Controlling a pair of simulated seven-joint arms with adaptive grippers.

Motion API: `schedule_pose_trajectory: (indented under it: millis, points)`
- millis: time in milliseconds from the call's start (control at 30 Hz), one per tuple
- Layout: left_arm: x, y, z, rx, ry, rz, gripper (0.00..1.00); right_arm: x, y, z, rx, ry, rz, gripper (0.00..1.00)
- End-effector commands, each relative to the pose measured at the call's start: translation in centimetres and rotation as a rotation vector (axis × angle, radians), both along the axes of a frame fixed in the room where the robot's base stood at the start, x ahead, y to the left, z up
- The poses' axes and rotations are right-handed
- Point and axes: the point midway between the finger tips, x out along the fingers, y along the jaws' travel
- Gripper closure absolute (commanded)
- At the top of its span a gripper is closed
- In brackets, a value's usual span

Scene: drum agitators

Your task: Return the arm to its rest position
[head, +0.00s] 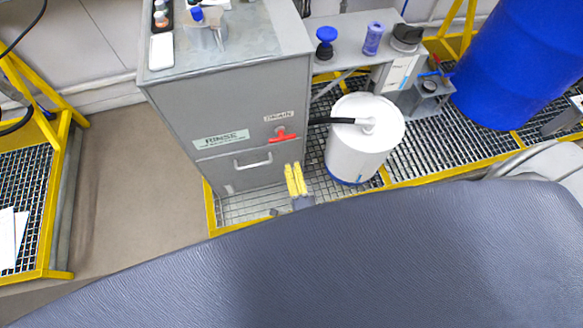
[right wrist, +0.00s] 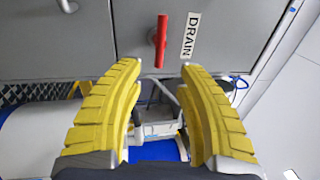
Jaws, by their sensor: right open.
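My right gripper (head: 293,167) has yellow fingers and hangs in front of the grey cabinet (head: 245,112), just below its red handle (head: 281,134). In the right wrist view its two fingers (right wrist: 159,66) stand wide apart with nothing held between them. The red handle (right wrist: 160,42) appears beyond the fingertips, beside the DRAIN label (right wrist: 192,35), apart from both fingers. My left gripper is not in view.
A white drum (head: 345,152) with a black hose stands right of the gripper on the grating. The cabinet has a RINSE label (head: 222,139) and a pale drawer handle (head: 253,161). A large blue drum (head: 515,65) stands at upper right. Bare floor (head: 130,190) lies left.

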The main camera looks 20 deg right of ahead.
Motion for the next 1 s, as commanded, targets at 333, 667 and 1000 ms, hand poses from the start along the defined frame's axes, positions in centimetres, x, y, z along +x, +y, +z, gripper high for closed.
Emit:
schedule_pose_trajectory:
  millis: [333, 667, 1000]
  points:
    - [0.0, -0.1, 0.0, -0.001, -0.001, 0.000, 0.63, 0.1, 0.5, -0.4, -0.059, 0.021, 0.013, 0.63]
    - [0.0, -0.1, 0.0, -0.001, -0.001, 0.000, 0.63, -3.2, 4.4, -13.6, -0.754, 0.356, 0.319, 0.63]
    - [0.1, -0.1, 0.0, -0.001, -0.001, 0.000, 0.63, -16.2, -0.3, -30.4, -1.375, 0.743, 0.751, 0.63]
